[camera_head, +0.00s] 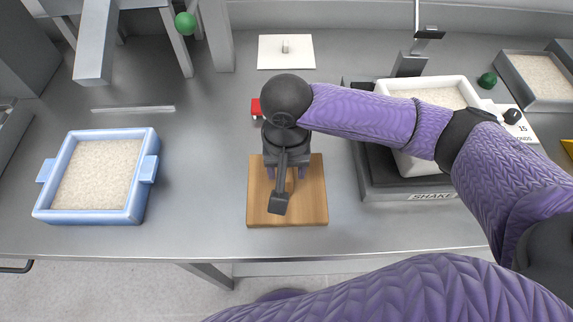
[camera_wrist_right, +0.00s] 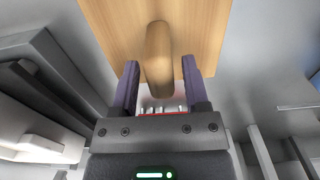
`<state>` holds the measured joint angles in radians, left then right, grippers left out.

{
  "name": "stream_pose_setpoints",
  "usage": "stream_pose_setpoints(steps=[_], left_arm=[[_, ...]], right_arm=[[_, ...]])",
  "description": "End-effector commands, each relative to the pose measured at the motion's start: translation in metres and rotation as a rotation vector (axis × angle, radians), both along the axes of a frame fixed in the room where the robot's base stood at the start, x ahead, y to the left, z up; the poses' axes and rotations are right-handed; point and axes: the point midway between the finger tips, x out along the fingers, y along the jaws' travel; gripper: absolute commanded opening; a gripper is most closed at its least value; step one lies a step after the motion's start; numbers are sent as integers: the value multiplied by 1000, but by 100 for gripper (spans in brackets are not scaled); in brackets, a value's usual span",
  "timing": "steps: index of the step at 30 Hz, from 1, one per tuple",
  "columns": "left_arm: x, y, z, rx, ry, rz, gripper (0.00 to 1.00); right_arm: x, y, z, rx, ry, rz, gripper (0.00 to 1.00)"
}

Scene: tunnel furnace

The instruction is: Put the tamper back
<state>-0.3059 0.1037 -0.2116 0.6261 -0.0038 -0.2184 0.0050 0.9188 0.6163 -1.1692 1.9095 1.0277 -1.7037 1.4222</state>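The tamper (camera_wrist_right: 158,58) appears to be the light wooden, rounded bar in the right wrist view. It is over the wooden board (camera_wrist_right: 207,22), between my right gripper's fingers (camera_wrist_right: 161,92). A gap shows on both sides of it, so the fingers are open and do not visibly grip it. In the head view my right gripper (camera_head: 286,172) points down over the wooden board (camera_head: 314,208) and its wrist hides the tamper there. My left gripper is not in view.
A blue tray of pale grains (camera_head: 140,205) stands at left. A white tray (camera_head: 462,82) sits on the shaker (camera_head: 378,185) at right, under my right arm. A red object (camera_head: 255,108) and a white plate (camera_head: 270,60) lie behind the board. Bare table separates board and blue tray.

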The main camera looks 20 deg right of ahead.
Motion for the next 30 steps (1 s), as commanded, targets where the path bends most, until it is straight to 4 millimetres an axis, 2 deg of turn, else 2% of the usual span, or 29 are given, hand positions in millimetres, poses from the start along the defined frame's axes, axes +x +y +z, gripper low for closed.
stream_pose_setpoints(steps=[10,13,18,21,25,30], left_arm=[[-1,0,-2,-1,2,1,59],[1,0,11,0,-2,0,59],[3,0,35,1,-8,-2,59],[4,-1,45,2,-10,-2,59],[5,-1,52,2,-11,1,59],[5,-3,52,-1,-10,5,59]], right_arm=[[0,0,2,-1,-2,0,70],[0,0,23,0,-2,1,70],[1,0,76,2,-5,0,70],[1,0,100,1,-4,0,70],[1,0,119,1,-1,0,70],[0,0,124,1,1,0,70]])
